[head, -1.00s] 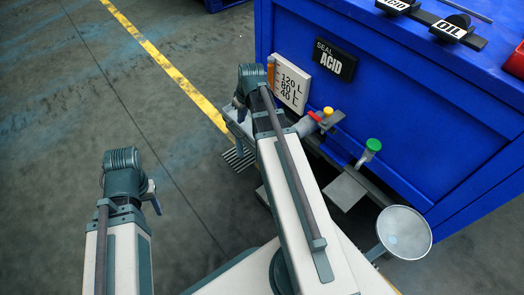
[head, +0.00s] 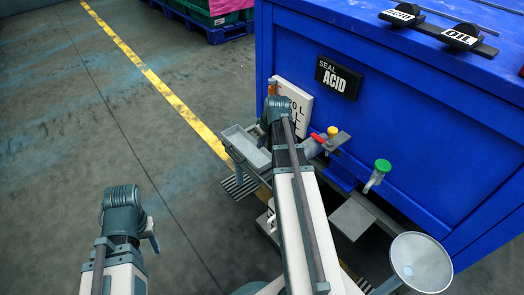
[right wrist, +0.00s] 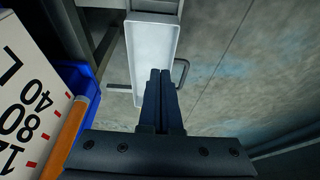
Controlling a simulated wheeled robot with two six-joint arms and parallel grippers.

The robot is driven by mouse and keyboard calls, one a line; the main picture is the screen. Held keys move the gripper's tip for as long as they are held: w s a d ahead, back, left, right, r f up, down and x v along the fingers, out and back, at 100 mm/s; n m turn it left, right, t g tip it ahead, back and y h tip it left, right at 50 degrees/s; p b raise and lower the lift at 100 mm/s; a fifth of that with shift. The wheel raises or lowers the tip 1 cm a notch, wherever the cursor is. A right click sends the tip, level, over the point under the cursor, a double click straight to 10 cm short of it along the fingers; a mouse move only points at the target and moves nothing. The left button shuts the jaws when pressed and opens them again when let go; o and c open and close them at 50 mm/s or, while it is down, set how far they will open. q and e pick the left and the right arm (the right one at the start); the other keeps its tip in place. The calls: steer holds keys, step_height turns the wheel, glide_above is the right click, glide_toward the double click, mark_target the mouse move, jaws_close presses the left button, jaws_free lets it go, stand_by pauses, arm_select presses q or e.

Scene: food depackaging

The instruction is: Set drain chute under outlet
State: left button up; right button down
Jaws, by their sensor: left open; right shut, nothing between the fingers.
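The drain chute, a long grey open trough (head: 246,147), sits left of the blue tank's front in the head view. In the right wrist view the chute (right wrist: 152,45) lies beyond my fingers, with a dark handle loop at its right side. My right gripper (right wrist: 160,72) is shut and empty, its fingertips overlapping the trough in that view; I cannot tell if they touch. The outlet (head: 316,147), a grey pipe with a red lever and yellow knob, is on the tank front, partly behind my right arm. My left gripper (head: 152,236) is open, low at the left, away from everything.
The gauge board (head: 292,98) stands close behind my right wrist. A green-knobbed tap (head: 377,174), a grey plate (head: 352,217) and a round pan (head: 421,262) are to the right. The blue tank (head: 440,150) blocks the right. Floor at left is clear; pallets (head: 215,25) stand far back.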

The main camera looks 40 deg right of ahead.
mark_target(263, 170)
steer(key=b+x, duration=0.9)
steer(key=x, duration=0.1)
steer(key=shift+s+f+b, duration=0.1)
steer(key=shift+f+b, duration=0.1)
steer(key=shift+b, duration=0.1)
steer(key=s, duration=0.1)
steer(key=s+r+p, duration=0.1)
steer(key=s, duration=0.1)
steer(key=shift+s, duration=0.15)
steer(key=shift+s+d, duration=0.1)
steer(key=shift+s, duration=0.25)
arm_select(q)
step_height(263, 170, down, 9)
arm_select(e)
steer(key=shift+s+f, duration=0.1)
